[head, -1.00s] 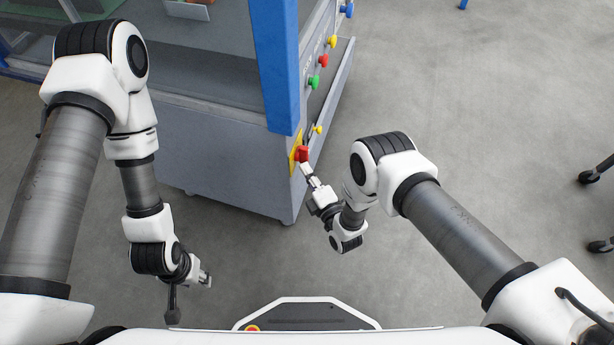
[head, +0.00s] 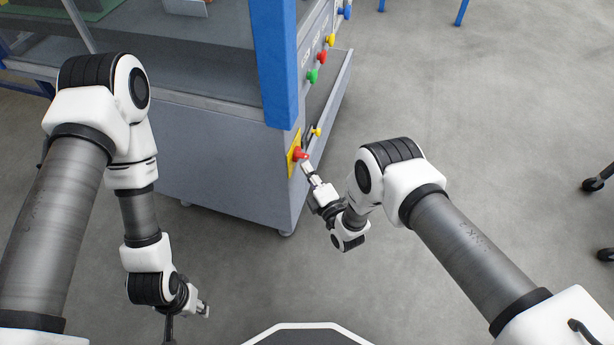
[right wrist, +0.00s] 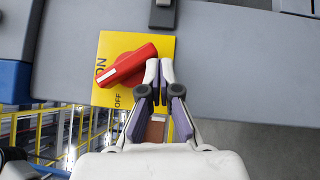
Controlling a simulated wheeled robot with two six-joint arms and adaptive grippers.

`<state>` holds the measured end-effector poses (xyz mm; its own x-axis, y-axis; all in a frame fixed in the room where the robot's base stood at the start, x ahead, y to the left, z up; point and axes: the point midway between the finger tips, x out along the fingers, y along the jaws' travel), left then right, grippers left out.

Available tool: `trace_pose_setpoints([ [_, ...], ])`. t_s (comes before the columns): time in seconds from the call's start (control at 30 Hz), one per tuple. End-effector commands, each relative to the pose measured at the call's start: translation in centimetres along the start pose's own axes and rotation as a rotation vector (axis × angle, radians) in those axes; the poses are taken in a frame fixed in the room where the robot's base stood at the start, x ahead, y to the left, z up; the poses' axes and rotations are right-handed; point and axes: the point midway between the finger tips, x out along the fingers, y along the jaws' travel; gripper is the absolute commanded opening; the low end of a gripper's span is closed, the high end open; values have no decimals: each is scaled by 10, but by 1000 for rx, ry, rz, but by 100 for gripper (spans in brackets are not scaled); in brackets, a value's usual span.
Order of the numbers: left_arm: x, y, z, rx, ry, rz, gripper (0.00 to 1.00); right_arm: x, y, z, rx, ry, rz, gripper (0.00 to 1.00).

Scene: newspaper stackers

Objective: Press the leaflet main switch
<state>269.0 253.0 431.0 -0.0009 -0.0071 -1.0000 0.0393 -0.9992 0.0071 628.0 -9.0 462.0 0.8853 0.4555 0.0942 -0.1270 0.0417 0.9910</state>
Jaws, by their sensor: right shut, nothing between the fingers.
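The main switch is a red rotary handle (right wrist: 128,66) on a yellow plate (right wrist: 108,45) marked ON and OFF. The handle lies tilted, its white-marked end at lower left beside the ON lettering. In the head view the red switch (head: 298,154) is on the corner of the grey machine. My right gripper (right wrist: 159,68) is shut and empty, its fingertips at the handle's right end; I cannot tell whether they touch. It also shows in the head view (head: 306,167). My left gripper (head: 204,309) hangs low at left, away from the switch; its fingers are too small to read.
The grey machine cabinet (head: 215,165) has a blue post (head: 273,65) above the switch. Green (head: 312,76), red (head: 321,57), yellow (head: 330,40) and blue (head: 345,12) knobs line its right side. The floor to the right is open, with dark casters (head: 596,184) at the edge.

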Motion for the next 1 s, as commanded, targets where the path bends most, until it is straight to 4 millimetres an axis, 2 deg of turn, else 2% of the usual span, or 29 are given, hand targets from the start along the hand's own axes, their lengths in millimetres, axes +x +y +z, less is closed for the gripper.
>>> trace_pose_setpoints([
  [0.63, 38, 0, 0, 0, 0, 0, 40, 16, -11, 16, -30, -1, 32, 0],
  [0.77, 47, 0, 0, 0, 0, 0, 40, 19, -10, 20, -100, 0, 101, 0],
  [1.0, 55, 0, 0, 0, 0, 0, 40, 23, -5, 23, -99, 0, 99, 0],
])
